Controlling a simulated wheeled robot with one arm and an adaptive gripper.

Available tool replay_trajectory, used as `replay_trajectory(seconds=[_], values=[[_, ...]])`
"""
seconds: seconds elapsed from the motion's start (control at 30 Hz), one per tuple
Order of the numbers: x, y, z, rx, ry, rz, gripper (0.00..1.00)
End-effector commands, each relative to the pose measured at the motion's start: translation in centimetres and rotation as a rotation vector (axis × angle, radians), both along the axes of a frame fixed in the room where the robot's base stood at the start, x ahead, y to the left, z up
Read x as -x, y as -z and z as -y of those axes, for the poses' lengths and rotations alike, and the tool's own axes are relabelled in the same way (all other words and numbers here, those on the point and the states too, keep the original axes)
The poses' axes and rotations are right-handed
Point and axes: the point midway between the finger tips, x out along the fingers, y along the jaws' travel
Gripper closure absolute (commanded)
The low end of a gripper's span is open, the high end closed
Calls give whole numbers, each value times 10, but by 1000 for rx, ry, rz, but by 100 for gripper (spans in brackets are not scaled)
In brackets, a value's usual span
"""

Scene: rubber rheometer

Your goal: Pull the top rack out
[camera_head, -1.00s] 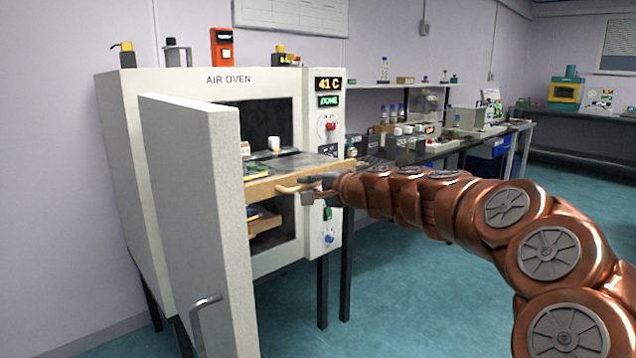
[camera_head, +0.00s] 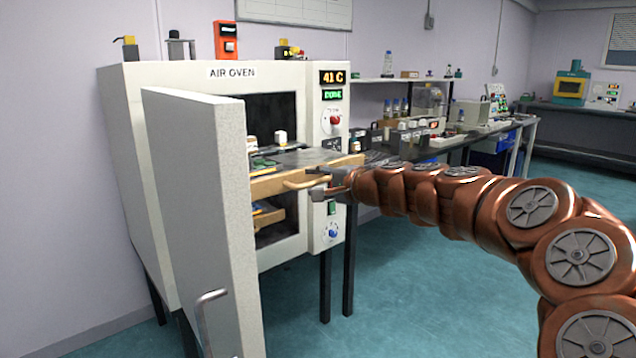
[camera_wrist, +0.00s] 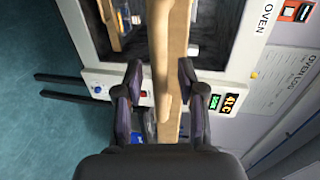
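The top rack (camera_head: 335,161) sticks out of the open air oven (camera_head: 150,130), with its pale wooden front and bowed handle (camera_head: 300,184) facing my gripper. Its handle also shows in the wrist view (camera_wrist: 161,60). My gripper (camera_head: 314,181) is open just in front of the handle's right part. In the wrist view, the two dark fingers (camera_wrist: 160,78) stand well apart, with the handle between them and no visible grip on it. A lower rack (camera_head: 268,216) sits further inside the oven. The open door hides the left part of both racks.
The oven door (camera_head: 195,200) stands open toward me at the left. A small white-topped item (camera_head: 281,138) and other small things are on the top rack. A bench (camera_head: 450,148) with instruments runs along the right. The floor (camera_head: 420,290) in front is clear.

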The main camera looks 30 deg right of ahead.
Motion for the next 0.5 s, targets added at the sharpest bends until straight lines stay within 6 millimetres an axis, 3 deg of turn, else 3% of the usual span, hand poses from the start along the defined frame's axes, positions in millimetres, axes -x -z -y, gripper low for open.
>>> replay_trajectory(seconds=[0.27, 0.5], values=[[2, -1, 1, 0, 1, 1, 61], [28, -7, 8, 0, 4, 2, 61]])
